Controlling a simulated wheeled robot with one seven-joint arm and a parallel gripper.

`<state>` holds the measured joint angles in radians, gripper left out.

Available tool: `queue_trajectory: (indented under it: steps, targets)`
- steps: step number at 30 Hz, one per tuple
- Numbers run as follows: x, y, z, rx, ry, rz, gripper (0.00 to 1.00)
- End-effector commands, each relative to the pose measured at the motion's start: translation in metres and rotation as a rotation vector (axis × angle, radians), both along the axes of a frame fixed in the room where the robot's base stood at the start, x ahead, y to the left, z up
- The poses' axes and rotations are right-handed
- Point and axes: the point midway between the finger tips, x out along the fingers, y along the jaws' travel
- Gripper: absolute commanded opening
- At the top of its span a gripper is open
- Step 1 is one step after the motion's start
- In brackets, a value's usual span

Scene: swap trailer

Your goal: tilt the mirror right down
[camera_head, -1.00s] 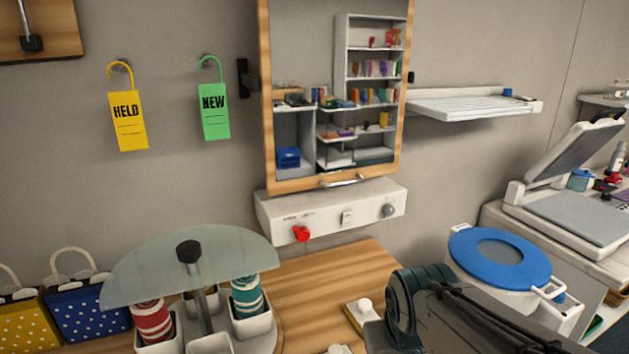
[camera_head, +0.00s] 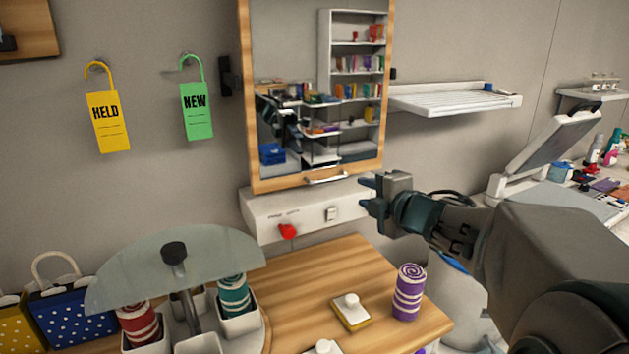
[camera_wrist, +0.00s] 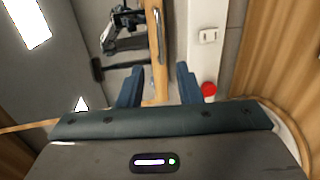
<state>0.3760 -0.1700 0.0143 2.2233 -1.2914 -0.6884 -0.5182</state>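The mirror (camera_head: 312,95) hangs on the wall in a wooden frame, showing a reflection of shelves and part of my arm. A metal handle (camera_head: 325,177) sits on its bottom frame edge; the handle also shows in the wrist view (camera_wrist: 159,52). My gripper (camera_head: 370,193) is just right of and slightly below the mirror's lower right corner, in front of the white wall box. In the wrist view my gripper (camera_wrist: 158,85) is open, its fingers apart and empty, with the handle and wooden edge beyond the gap. No contact with the mirror shows.
Below the mirror, a white wall box (camera_head: 265,218) carries a red knob (camera_head: 288,231) and a switch (camera_head: 332,213). A glass-topped carousel (camera_head: 173,268) stands lower left. A purple roll (camera_head: 408,292) stands on the wooden counter (camera_head: 310,290). A white shelf (camera_head: 455,101) juts out right.

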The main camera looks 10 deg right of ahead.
Motion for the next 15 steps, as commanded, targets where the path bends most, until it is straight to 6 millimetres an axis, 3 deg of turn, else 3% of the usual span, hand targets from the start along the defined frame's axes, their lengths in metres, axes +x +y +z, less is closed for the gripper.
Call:
queue_trajectory:
  steps: [5, 15]
  targets:
    - [0.019, 0.007, -0.005, -0.002, 0.001, 0.007, 0.32]
    - [0.079, 0.027, -0.018, 0.002, 0.002, 0.006, 0.32]
